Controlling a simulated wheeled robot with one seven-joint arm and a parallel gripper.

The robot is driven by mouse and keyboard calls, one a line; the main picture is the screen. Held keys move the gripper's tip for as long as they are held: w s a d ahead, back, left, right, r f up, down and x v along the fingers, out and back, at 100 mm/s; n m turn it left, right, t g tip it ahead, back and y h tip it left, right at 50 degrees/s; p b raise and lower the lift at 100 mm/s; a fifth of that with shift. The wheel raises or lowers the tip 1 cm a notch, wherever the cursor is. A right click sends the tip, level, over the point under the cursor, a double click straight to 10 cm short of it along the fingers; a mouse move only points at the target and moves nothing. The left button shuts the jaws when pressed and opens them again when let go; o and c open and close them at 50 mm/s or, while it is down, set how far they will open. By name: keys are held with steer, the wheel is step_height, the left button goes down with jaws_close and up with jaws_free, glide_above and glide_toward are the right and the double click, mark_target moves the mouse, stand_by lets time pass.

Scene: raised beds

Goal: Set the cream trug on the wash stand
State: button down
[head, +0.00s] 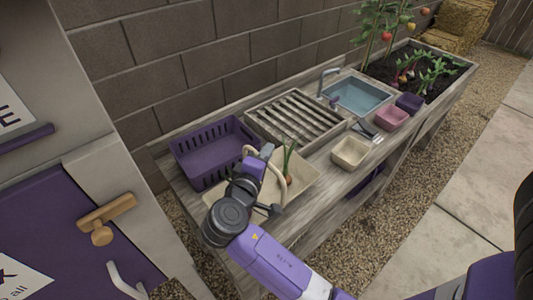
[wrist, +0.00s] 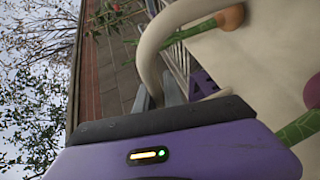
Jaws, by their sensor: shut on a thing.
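The cream trug (head: 305,180) is a shallow tray with an arched handle, and vegetables with green tops lie in it. My gripper (head: 266,152) is shut on the handle near its top. In the wrist view the pale handle (wrist: 150,55) curves up from between the dark fingers (wrist: 163,95), with orange vegetables in the trug beyond. The wash stand (head: 345,187) is a long weathered wooden bench along the block wall. The trug is over its near-left part; I cannot tell whether its base touches the top. My arm hides part of the trug.
A purple crate (head: 215,152) stands just behind and left of the trug. A slatted rack (head: 293,120), a sink (head: 358,97), a small cream tub (head: 350,152) and a pink tub (head: 391,118) are farther along. A planted bed (head: 440,85) lies beyond.

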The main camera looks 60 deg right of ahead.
steer(key=c, duration=1.9)
jaws_free()
steer(key=shift+f, duration=0.1)
steer(key=o, duration=0.4)
steer(key=shift+o, duration=0.2)
steer(key=b+v, duration=0.1)
steer(key=v, duration=1.1)
